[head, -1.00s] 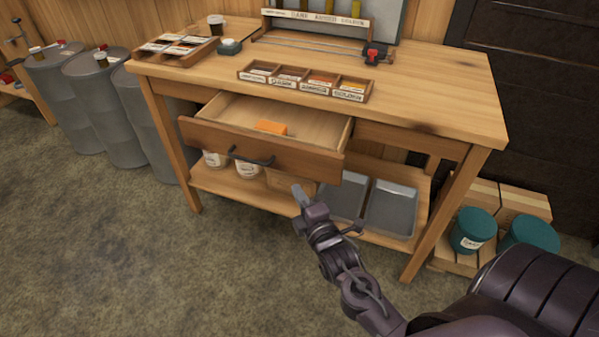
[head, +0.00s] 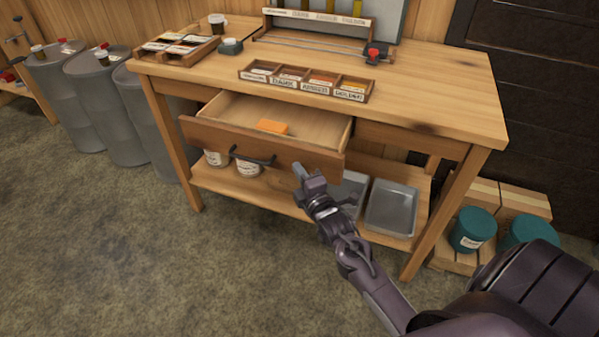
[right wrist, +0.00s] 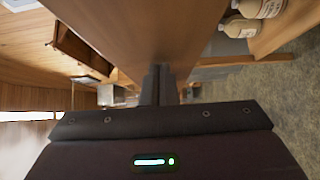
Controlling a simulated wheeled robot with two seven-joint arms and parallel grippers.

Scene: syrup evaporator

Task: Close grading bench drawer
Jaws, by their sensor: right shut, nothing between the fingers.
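The grading bench drawer (head: 222,140) is pulled out of the wooden bench and stands open. Its dark handle (head: 252,158) is on the front, and an orange block (head: 272,127) lies inside. My right gripper (head: 299,169) is shut and empty, at the lower right part of the drawer front, right of the handle. In the right wrist view the shut fingers (right wrist: 158,84) point at the wooden drawer front (right wrist: 150,35), very close to it. I cannot tell whether they touch. My left gripper is not in view.
The bench top (head: 430,95) carries a sectioned label tray (head: 305,84) and a grading rack. On the lower shelf are jars (head: 248,168) and grey metal trays (head: 391,207). Grey drums (head: 97,105) stand left, teal buckets (head: 472,228) right. The floor in front is clear.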

